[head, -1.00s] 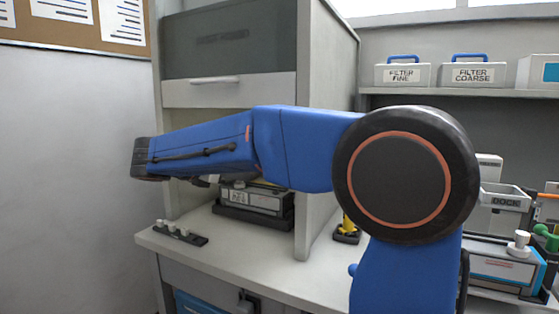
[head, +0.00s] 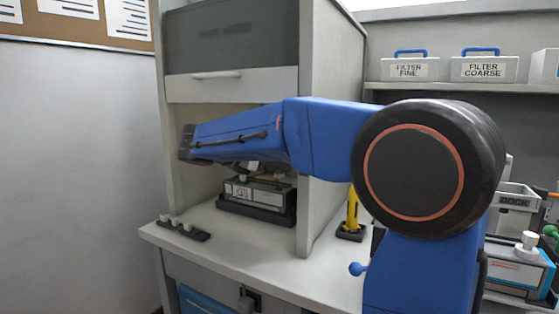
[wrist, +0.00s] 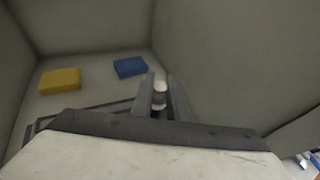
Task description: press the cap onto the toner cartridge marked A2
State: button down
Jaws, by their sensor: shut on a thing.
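The toner cartridge (head: 258,193), a grey and black block with a pale label, sits in a black cradle (head: 255,212) inside the open hood. Its marking is too small to read surely. My gripper (wrist: 160,88) is shut on a small white cap (wrist: 160,85), held between the fingers in the wrist view. In the head view my blue arm hides most of the gripper, which appears just above the cartridge. I cannot tell whether the cap touches the cartridge. A dark edge shows beyond the gripper in the wrist view.
A small black rack (head: 184,231) with white caps lies at the bench's front left. A yellow sponge (wrist: 60,80) and a blue sponge (wrist: 130,67) lie at the back of the hood. The hood's side wall (head: 325,150) stands right of the cartridge. A yellow tool (head: 352,210) stands beyond it.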

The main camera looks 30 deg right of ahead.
aim_at(279, 187)
jog(key=shift+f, duration=0.95)
jog(key=shift+f, duration=1.05)
dwell(1.3)
jog(key=c, duration=1.6)
grip_release()
jog(key=shift+c, duration=0.2)
jog(key=shift+a, duration=0.1)
jog(key=v, duration=1.7)
jog(key=shift+a, duration=0.15)
